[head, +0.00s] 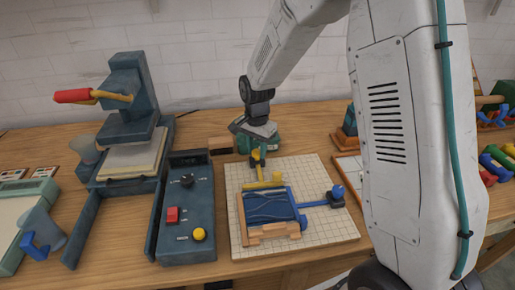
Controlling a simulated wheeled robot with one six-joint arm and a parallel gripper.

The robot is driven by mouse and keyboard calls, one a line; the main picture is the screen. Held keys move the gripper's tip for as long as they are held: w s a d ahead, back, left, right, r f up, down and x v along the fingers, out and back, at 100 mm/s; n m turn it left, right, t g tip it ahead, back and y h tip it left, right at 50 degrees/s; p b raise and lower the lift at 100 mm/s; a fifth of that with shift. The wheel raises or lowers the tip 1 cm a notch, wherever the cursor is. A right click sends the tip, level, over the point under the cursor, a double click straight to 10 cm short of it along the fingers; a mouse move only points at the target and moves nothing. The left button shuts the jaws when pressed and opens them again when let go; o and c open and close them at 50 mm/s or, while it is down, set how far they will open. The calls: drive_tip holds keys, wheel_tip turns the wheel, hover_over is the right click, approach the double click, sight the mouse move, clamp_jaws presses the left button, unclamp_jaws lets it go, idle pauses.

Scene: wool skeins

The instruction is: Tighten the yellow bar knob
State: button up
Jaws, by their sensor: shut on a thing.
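A yellow bar knob (257,159) stands upright at the back of a small clamp fixture on a white gridded board. Below it, a yellow bar (263,185) lies along the rear edge of a blue block (268,206) set within wooden strips (268,232). My gripper (257,152) points down from above and is shut on the top of the yellow knob. Its fingers are small here, and the exact contact is partly hidden. A blue knob (338,191) on a blue rod sits at the right of the fixture.
The gridded board (310,235) lies on a wooden table. Left of it stand a dark control box (187,215) with red and yellow buttons and a dark press (130,110) with a red-tipped lever. Coloured skeins or clips (495,160) lie at the far right, beyond my arm.

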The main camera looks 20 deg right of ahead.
sight(257, 151)
drive_tip(key=shift+w+d+r, duration=0.1)
drive_tip(key=shift+w, duration=0.05)
drive_tip(key=o, duration=1)
drive_tip(key=shift+c, duration=0.2)
wheel_tip(257, 151, up, 8)
drive_tip(key=shift+f, duration=0.15)
